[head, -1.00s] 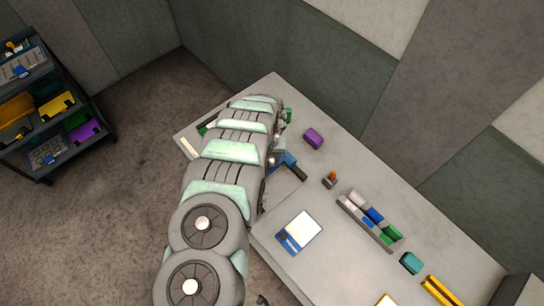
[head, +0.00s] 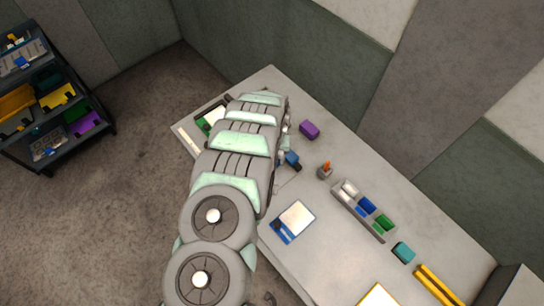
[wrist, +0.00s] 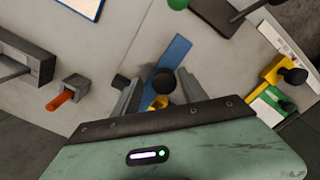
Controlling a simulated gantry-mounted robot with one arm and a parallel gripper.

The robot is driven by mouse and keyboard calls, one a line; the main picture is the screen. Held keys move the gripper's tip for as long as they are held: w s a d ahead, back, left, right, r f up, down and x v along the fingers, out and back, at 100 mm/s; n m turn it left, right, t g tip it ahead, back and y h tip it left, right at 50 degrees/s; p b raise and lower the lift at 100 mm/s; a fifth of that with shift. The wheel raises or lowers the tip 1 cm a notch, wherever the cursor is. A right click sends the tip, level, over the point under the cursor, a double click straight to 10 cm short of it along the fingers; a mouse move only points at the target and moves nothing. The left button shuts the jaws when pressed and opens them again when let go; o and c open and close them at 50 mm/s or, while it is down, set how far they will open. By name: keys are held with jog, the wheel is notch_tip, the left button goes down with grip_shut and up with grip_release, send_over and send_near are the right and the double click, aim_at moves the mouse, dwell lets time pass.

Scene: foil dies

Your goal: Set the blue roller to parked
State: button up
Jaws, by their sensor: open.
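A blue bar (wrist: 170,58) lies on the grey bench in the wrist view, its near end between my fingers. A round black knob (wrist: 163,82) stands over that end, with a bit of yellow beside it. I cannot tell whether the knob belongs to the bar. A blue part with a dark end also shows beside my arm in the head view (head: 291,158); it is partly hidden. My gripper (wrist: 160,92) is open, one finger on each side of the knob. My arm hides the gripper in the head view.
A grey rack (head: 363,218) holds white, blue and green pieces. An orange-topped grey block (head: 325,172), a purple block (head: 309,130) and a blue-edged panel (head: 293,221) stand nearby. Yellow (wrist: 277,70) and green (wrist: 266,106) pieces with black knobs lie right in the wrist view.

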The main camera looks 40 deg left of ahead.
jog(key=shift+o, duration=0.4)
jog(key=shift+a, duration=0.1)
jog(key=shift+r+b, duration=0.3)
jog(key=shift+r, duration=0.65)
notch_tip(320, 180, up, 9)
jog(key=p, duration=0.2)
